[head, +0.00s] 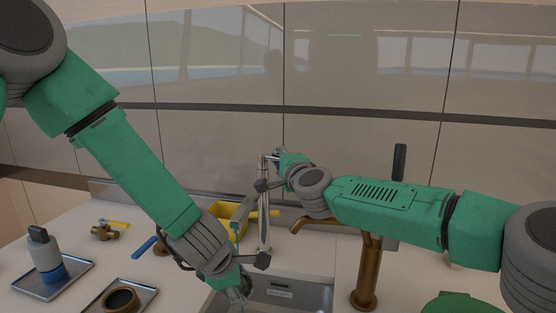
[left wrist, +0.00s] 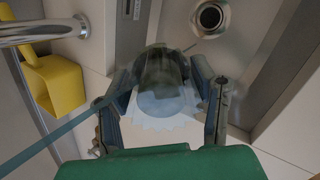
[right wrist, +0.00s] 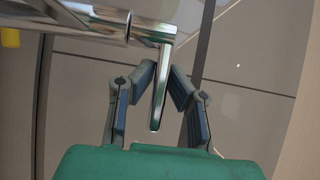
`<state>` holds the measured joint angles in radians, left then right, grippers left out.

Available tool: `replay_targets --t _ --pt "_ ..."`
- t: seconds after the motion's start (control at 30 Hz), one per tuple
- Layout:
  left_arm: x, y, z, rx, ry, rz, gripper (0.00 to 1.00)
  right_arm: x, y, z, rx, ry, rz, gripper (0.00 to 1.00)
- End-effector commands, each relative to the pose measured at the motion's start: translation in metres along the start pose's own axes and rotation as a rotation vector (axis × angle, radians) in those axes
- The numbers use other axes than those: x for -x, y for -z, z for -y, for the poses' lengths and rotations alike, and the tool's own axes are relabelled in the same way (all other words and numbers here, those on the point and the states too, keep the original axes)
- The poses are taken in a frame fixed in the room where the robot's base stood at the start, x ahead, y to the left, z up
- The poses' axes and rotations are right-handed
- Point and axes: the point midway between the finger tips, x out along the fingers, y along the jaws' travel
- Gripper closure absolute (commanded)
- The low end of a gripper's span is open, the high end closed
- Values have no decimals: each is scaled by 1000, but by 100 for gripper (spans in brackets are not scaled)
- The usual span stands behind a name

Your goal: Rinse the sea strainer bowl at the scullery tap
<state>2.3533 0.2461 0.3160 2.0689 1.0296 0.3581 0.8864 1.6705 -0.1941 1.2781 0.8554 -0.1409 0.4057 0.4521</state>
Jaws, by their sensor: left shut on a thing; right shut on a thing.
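A clear strainer bowl (left wrist: 160,92) with a jagged pale rim shows between the fingers of my left gripper (left wrist: 165,100) in the left wrist view. That gripper is shut on it. In the head view my left gripper (head: 242,290) is low over the sink, and the bowl is mostly hidden. A thin blue-green streak (left wrist: 60,130) runs to the bowl; I cannot tell whether it is water. My right gripper (head: 272,162) is at the top of the chrome tap (head: 264,225). In the right wrist view that gripper (right wrist: 160,95) is shut on the tap's metal lever (right wrist: 161,85).
The sink (head: 300,291) has a drain (left wrist: 209,16). A yellow container (head: 226,210) stands behind my left gripper. A bronze tap (head: 367,270) stands to the right. A bottle on a tray (head: 45,291) and a tray with a dark ring (head: 120,299) lie left. The wall is close behind.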

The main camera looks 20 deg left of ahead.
Motion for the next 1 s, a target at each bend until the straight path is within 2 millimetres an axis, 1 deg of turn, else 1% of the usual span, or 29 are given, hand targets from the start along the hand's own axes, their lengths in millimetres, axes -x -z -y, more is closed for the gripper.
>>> replay_targets --t 0.03,0.2,0.5,0.53,0.57,0.6,0.9,1.0 --pt "0 0 0 0 0 0 82 1 -4 -4 5 -6 -21 100" --pt "0 0 0 0 0 0 82 4 -5 -6 1 -8 -89 100" --pt "0 -1 0 -1 -1 -1 82 4 -4 -7 -1 -10 -95 100" --pt "0 -1 0 -1 -1 -1 82 4 -4 -7 -1 -10 -95 82" --pt "0 -1 0 -1 -1 -1 82 4 -4 -7 -1 -10 -95 71" --pt "0 -1 0 -1 -1 -1 82 4 -4 -7 -1 -9 -95 69" --pt "0 0 0 1 -1 1 82 4 -4 -4 1 -5 -97 69" --pt "0 1 0 1 0 1 82 7 -5 -3 2 -5 -96 69"
